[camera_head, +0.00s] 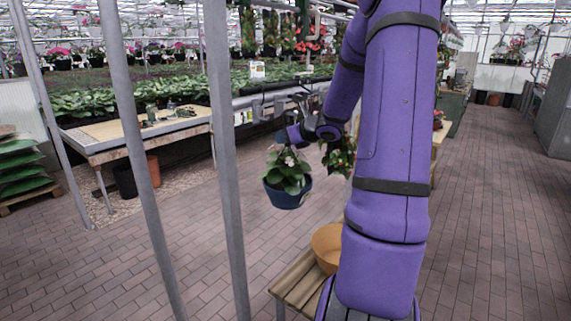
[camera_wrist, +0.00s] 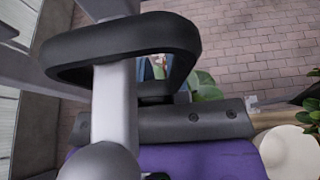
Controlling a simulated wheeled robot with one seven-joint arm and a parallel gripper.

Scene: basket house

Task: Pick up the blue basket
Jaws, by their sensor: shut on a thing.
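The blue basket (camera_head: 287,196) with a leafy green plant and a pale flower hangs in the air left of my purple arm in the head view. My gripper (camera_head: 303,108) is above it, shut at the basket's hanger, which is too thin to make out clearly. In the wrist view, a dark loop-shaped part of my gripper (camera_wrist: 120,52) crosses a pale bar. A small piece of blue and green leaves (camera_wrist: 203,84) shows behind it. My arm hides part of the area to the right of the basket.
A wooden bench (camera_head: 298,284) with an orange bowl (camera_head: 327,247) is below right. Another hanging plant (camera_head: 340,157) is partly behind my arm. A plant table (camera_head: 140,135) stands at left. Brick floor is clear at right.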

